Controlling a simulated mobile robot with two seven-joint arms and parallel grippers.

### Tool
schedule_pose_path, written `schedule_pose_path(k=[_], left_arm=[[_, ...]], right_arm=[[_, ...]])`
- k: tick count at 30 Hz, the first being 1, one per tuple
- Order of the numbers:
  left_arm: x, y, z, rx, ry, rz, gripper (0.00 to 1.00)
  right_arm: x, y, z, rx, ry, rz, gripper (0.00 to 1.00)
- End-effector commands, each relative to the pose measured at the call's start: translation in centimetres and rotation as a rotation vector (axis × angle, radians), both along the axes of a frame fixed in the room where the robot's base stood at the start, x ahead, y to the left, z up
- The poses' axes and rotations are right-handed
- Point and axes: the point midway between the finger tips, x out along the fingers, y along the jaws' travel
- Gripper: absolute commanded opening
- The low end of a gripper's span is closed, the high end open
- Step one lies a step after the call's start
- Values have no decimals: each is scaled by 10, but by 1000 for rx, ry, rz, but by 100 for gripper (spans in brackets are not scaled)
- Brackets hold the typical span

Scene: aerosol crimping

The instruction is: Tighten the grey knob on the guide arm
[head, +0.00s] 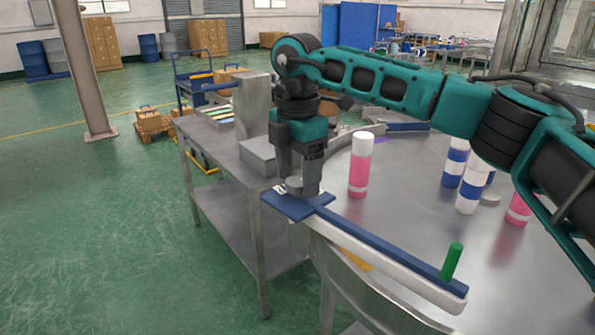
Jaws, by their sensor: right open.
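The guide arm (390,256) is a long blue-topped, white-sided bar. It runs along the front edge of the round metal table, from a blue plate (287,204) at its left end to an upright green handle (452,262) at its right end. The grey knob (293,186) sits on top of the blue plate. My right gripper (299,187) points straight down over that end. Its jaws are open, with the fingertips low around the knob. The fingers partly hide the knob, and I cannot tell whether they touch it. My left gripper is out of view.
A pink can with a white top (360,165) stands on the round metal table (400,190), just right of my gripper. Blue-and-white cans (470,187) and another pink can (518,208) stand further right. A grey metal column (254,108) rises behind my gripper on a side table.

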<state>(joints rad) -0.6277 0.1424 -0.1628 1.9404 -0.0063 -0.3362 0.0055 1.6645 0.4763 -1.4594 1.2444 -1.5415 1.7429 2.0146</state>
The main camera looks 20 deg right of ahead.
Motion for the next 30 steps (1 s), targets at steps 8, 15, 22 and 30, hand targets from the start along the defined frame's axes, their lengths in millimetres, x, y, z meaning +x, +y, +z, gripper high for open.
schedule_pose_path(k=[8, 15, 22, 30], left_arm=[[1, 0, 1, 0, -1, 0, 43], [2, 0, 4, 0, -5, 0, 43], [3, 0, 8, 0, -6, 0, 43], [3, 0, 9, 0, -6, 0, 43]], right_arm=[[0, 1, 18, 2, -2, 1, 71], [0, 1, 71, 2, -5, 0, 71], [0, 1, 114, 1, -2, 0, 71], [0, 0, 129, 0, 0, 0, 71]])
